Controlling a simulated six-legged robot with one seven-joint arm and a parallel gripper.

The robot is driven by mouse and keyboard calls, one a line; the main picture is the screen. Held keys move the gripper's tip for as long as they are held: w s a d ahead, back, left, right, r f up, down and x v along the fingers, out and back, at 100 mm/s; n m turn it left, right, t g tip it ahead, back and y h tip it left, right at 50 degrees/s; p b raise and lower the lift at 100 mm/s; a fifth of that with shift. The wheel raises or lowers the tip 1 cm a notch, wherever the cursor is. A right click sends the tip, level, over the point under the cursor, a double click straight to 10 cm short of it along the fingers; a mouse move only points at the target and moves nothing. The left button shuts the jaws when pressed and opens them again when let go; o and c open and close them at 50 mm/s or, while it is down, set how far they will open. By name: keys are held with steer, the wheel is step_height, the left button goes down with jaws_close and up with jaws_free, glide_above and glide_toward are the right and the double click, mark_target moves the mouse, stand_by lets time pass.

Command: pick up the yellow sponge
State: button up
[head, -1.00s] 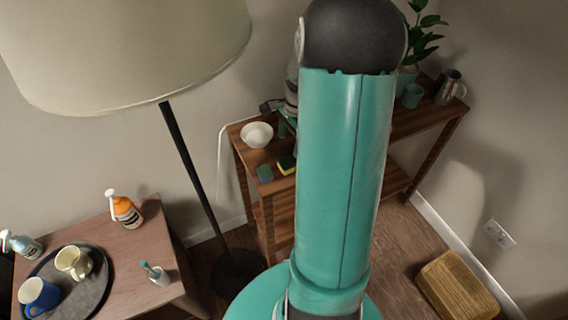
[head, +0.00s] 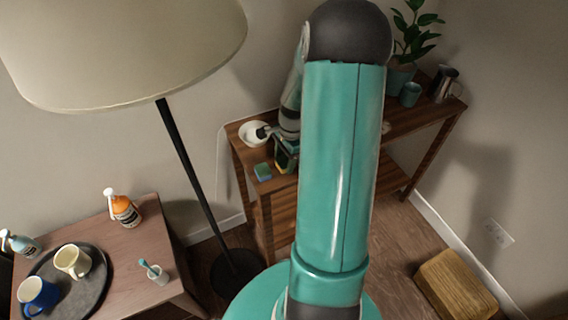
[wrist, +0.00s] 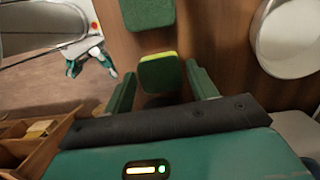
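The yellow sponge (wrist: 160,73) has a green top face, with a strip of yellow along its far edge in the wrist view. It lies on the wooden shelf's top. My gripper (wrist: 161,76) is open, with one green finger on each side of the sponge and a gap visible at each side. In the head view, my gripper (head: 286,152) is over the sponge's spot and mostly hides it. A second sponge, blue with a green top (head: 263,171), lies to its left; its green face shows at the wrist view's top edge (wrist: 148,12).
A white bowl (head: 252,132) stands on the shelf (head: 400,122) behind the sponges. A teal cup (head: 410,95), metal pitcher (head: 445,86) and plant (head: 412,40) are at its right end. A floor lamp (head: 190,165) stands left of the shelf.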

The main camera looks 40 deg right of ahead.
mark_target(283, 161)
steer(key=c, duration=0.7)
steer(key=shift+r, duration=0.55)
step_height(283, 161, up, 2)
steer(key=shift+r, duration=0.2)
steer(key=s+a+r, duration=0.4)
steer(key=s+r, duration=0.5)
steer(key=s, duration=0.4)
steer(key=shift+s+a+r, duration=0.2)
steer(key=shift+r, duration=0.05)
steer(key=shift+o, duration=0.2)
steer(key=shift+w+d, duration=0.1)
steer(key=shift+d, duration=0.05)
